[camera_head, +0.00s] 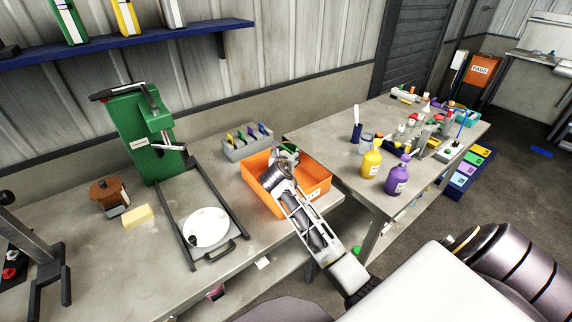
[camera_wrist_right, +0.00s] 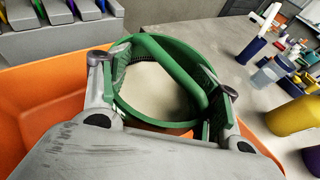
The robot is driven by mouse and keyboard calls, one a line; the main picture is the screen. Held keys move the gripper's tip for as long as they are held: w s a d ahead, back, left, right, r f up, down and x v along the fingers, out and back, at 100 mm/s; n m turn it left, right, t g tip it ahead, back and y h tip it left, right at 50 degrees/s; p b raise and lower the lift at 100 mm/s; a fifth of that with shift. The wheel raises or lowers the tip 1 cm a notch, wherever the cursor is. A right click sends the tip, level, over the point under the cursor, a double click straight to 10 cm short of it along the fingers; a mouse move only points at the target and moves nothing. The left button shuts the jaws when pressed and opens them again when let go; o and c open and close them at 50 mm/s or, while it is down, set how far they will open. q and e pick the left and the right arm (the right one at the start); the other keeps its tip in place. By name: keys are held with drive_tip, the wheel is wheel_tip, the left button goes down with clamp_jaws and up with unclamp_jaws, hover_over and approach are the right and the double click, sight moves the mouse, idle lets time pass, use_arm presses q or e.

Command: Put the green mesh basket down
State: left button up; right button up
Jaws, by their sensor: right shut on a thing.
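The green mesh basket (camera_wrist_right: 148,119) is round with a green bar across its top, seen from above in the right wrist view. A pale surface shows inside its rim. My right gripper (camera_wrist_right: 162,85) is shut on it, with one finger on each side. In the head view the right gripper (camera_head: 281,165) is over the orange bin (camera_head: 256,192), and only a little of the green basket (camera_head: 291,149) shows past it. The basket is within or just above the bin; I cannot tell whether it touches the bottom. My left gripper is not in view.
A green press (camera_head: 139,140) and a frame with a white round plate (camera_head: 206,228) stand left of the bin. A grey rack (camera_head: 246,148) with coloured pieces is behind it. Yellow (camera_head: 371,160) and purple (camera_head: 397,180) bottles stand on the table to the right.

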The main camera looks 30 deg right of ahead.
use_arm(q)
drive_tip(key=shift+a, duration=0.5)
use_arm(e)
wheel_tip(320, 180, down, 2)
drive_tip(key=shift+f, duration=0.2)
drive_tip(key=shift+f+b, duration=0.3)
drive_tip(key=shift+f, duration=0.75)
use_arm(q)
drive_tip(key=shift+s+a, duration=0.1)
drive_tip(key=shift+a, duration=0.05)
use_arm(e)
drive_tip(key=shift+f, duration=0.15)
